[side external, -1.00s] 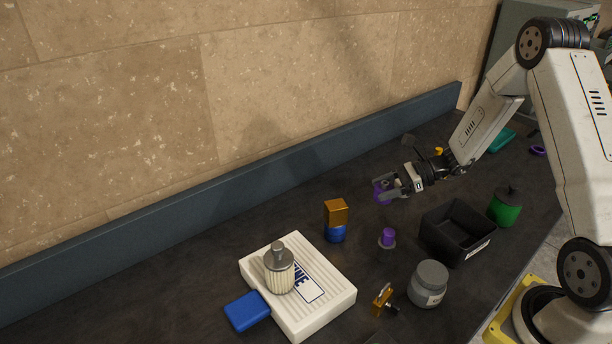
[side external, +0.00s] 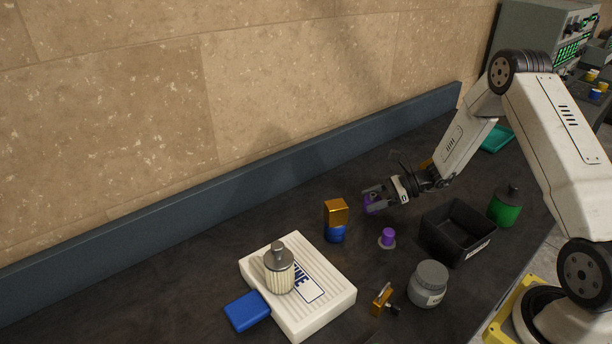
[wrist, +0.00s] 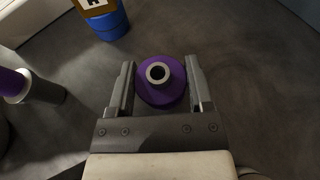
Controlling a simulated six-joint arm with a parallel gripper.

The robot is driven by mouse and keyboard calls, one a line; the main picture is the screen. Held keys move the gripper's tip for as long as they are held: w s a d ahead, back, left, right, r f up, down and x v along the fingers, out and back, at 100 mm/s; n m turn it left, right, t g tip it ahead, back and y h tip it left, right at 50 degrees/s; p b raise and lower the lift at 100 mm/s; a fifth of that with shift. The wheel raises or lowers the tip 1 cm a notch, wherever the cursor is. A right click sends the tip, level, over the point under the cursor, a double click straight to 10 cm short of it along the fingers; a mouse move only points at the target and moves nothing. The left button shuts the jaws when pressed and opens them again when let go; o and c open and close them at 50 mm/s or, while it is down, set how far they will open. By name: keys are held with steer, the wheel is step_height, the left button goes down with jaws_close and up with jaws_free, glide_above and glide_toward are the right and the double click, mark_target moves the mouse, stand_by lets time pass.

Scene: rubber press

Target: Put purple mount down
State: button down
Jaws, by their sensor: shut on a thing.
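The purple mount (wrist: 161,86) is round with a pale metal ring around a dark hole on top. It sits between the two grey fingers of my gripper (wrist: 161,84) in the wrist view. In the side view my gripper (side external: 377,197) is shut on the purple mount (side external: 370,204), behind the black bin and right of the orange and blue blocks. Whether the mount touches the bench cannot be told. A second purple piece on a grey base (side external: 388,238) stands upright on the bench in front of my gripper.
An orange block on a blue one (side external: 335,213) stands to the left. A black open bin (side external: 452,243), a grey jar (side external: 428,286) and a green container (side external: 505,208) stand in front and right. A white box (side external: 332,318) lies front left.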

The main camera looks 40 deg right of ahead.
steer(key=shift+f, duration=0.5)
jaws_free()
steer(key=shift+f, duration=0.15)
steer(key=shift+r, duration=0.2)
steer(key=v, duration=1.2)
